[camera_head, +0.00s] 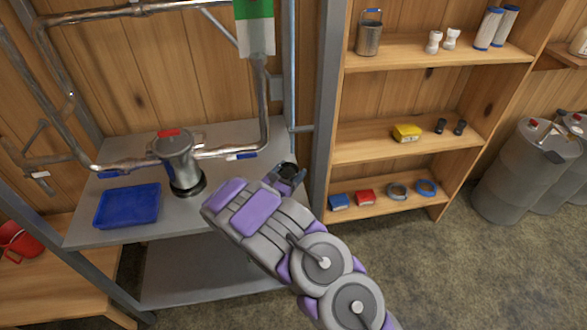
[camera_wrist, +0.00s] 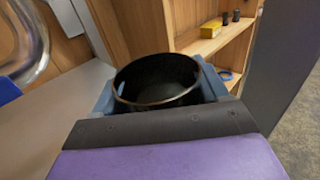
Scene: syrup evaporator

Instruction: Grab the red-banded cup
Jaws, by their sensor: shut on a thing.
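My gripper (camera_head: 287,181) is at the right end of the grey bench (camera_head: 236,139). It is shut on a dark, round, open-topped cup (camera_head: 288,170). In the wrist view, the blue-grey fingers of my gripper (camera_wrist: 160,88) press on both sides of the cup (camera_wrist: 157,80). Its black inside and thin rim face up, and it looks empty. Its outer wall is mostly hidden, and no red band shows. I cannot tell whether its base touches the bench.
A metal canister (camera_head: 178,160) with a red top and a blue tray (camera_head: 127,206) stand on the bench. Pipes run above it. A wooden shelf (camera_head: 432,54) with small items is at right, beside grey drums (camera_head: 512,170). A red bucket (camera_head: 18,240) is at far left.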

